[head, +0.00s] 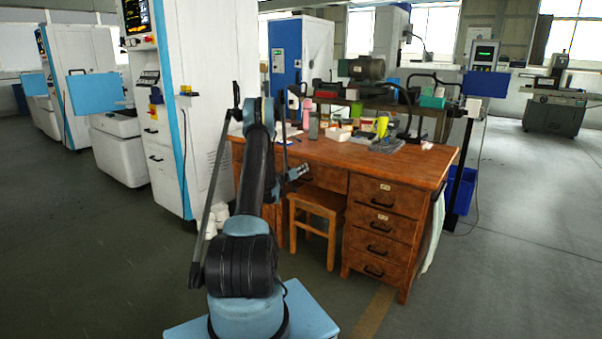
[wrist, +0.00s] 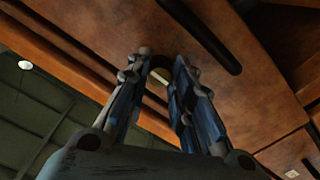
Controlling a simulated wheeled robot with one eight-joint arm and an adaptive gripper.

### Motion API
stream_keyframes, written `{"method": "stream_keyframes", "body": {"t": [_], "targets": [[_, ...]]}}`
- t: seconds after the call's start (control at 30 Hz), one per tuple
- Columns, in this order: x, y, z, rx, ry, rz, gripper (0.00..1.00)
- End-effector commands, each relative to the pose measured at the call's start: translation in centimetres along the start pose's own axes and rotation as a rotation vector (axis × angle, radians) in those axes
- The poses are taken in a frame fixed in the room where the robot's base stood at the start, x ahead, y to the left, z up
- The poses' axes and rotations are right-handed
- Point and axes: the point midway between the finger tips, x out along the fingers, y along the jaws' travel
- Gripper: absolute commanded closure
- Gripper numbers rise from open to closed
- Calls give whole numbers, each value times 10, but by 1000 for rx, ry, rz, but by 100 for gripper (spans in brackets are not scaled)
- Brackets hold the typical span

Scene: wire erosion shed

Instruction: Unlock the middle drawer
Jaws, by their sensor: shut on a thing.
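The wooden desk (head: 425,172) stands ahead with a wide middle drawer (head: 328,178) above the knee space and a stack of drawers on its right. My gripper (head: 305,169) is at the desk's front, left of that drawer's visible part; my arm hides some of the front. In the wrist view my gripper (wrist: 161,75) is shut on a small dark rounded thing (wrist: 160,64), perhaps a key. It is against or close to a brown wooden front (wrist: 255,90) with a long black handle (wrist: 203,35). The lock and the held thing's lower part cannot be made out.
A wooden stool (head: 318,203) stands under the desk front, just below my gripper. Bottles, boxes and tools crowd the desktop. A tall white machine (head: 203,100) stands close on the left. The floor to the right is open.

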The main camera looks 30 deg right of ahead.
Motion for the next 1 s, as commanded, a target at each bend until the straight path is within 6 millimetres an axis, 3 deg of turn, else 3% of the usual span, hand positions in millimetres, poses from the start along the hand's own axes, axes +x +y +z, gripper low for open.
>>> {"method": "stream_keyframes", "body": {"t": [0.37,1.0], "targets": [[2,-1,0,-93,1,-3,100],[1,-2,0,-659,3,-3,100]]}}
